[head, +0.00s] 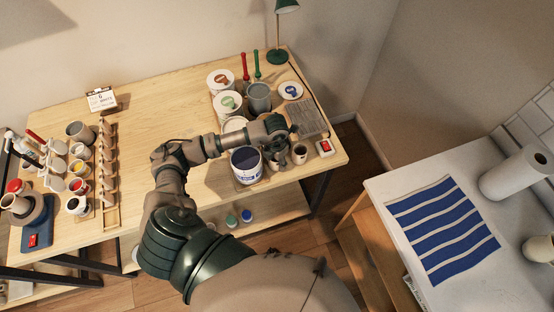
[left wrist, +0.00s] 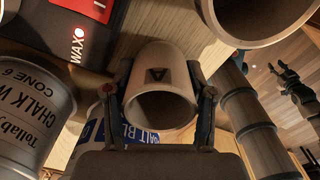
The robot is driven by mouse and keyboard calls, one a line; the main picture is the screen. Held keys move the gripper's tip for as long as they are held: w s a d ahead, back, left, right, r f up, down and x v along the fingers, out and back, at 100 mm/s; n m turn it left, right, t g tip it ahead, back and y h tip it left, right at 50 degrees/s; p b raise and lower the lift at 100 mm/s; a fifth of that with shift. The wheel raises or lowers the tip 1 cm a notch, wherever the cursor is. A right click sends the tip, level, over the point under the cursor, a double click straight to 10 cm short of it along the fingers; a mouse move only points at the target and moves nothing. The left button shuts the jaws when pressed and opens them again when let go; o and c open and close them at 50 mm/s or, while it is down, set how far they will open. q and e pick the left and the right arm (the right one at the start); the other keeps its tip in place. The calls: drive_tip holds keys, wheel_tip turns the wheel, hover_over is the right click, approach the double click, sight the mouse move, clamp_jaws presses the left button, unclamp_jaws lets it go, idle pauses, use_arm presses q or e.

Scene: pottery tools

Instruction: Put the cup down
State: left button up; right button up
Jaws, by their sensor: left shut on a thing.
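In the left wrist view my left gripper (left wrist: 161,93) is shut on a small beige cup (left wrist: 165,75). Its fingers press on two sides of the cup, the open rim faces the camera, and a dark triangular mark shows on the wall. In the head view my left gripper (head: 286,140) is over the front right of the wooden table (head: 160,105). Two small grey-beige cups show at it, one of them a right cup (head: 299,154); my wrist partly covers this area. Whether the held cup's base touches the table cannot be told. My right gripper is not in view.
A blue-labelled bucket (head: 246,165) stands just left of the gripper. A red-topped device (head: 325,147) is close on the right, near the table edge. Lidded tubs (head: 228,103), a grey jug (head: 259,97) and a ribbed grey board (head: 308,118) stand behind. The middle left of the table is clear.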

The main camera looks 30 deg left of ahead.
use_arm(q)
drive_tip(key=shift+a+f, duration=0.2)
drive_tip(key=shift+a, duration=0.15)
drive_tip(key=o, duration=1.1)
drive_tip(key=shift+o, duration=0.4)
drive_tip(key=shift+d, duration=0.2)
drive_tip(key=shift+d+r, duration=0.15)
drive_tip(key=shift+d, duration=0.4)
drive_tip(key=shift+r, duration=0.35)
wheel_tip(320, 180, up, 11)
drive_tip(key=b, duration=0.1)
drive_tip(key=shift+a+r+b, duration=0.15)
drive_tip(key=shift+a+b, duration=0.05)
drive_tip(key=shift+b, duration=0.2)
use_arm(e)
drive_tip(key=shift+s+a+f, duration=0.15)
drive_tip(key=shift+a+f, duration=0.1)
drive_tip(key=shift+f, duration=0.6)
